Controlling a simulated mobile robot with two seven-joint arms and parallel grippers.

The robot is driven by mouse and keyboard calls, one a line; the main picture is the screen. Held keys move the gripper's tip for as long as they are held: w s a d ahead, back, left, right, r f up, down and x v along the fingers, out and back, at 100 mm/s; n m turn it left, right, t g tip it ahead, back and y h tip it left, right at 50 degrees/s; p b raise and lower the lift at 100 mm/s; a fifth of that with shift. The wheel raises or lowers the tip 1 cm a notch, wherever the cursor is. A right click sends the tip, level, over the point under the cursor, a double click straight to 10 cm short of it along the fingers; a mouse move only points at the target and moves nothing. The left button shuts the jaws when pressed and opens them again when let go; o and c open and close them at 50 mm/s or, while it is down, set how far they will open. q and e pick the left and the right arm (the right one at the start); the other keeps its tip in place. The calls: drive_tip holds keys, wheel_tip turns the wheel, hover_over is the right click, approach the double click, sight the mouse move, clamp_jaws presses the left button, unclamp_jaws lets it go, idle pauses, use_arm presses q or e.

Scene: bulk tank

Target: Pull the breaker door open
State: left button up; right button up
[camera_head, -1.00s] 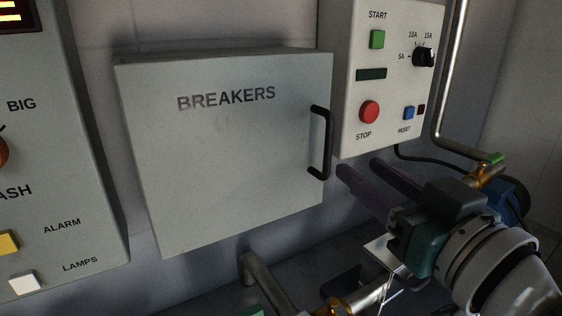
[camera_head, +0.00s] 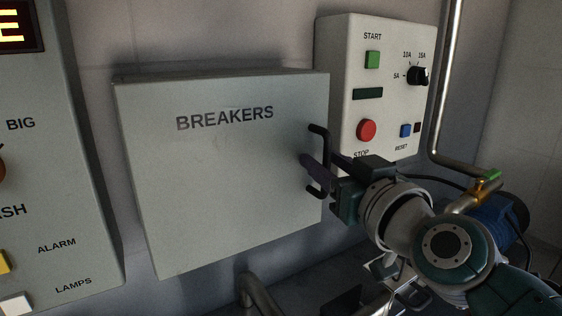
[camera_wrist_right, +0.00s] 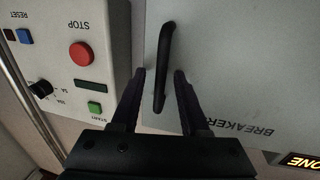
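The grey breaker box door (camera_head: 220,190), lettered BREAKERS, is on the wall and looks closed. Its black bar handle (camera_head: 322,150) stands upright near the door's right edge. My right gripper (camera_head: 322,166) is at the handle, with one finger on either side of the bar. In the right wrist view the handle (camera_wrist_right: 163,62) lies between the two parted fingertips of my right gripper (camera_wrist_right: 163,75), and gaps show beside it. The fingers hide part of the handle in the head view. My left gripper is not in view.
A white control box (camera_head: 375,90) with START and STOP buttons and a dial is close to the right of the handle. A grey panel (camera_head: 60,200) stands at the left. A metal pipe (camera_head: 447,80) and a blue motor (camera_head: 498,225) are on the right.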

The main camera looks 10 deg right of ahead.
clamp_jaws()
idle(1.3)
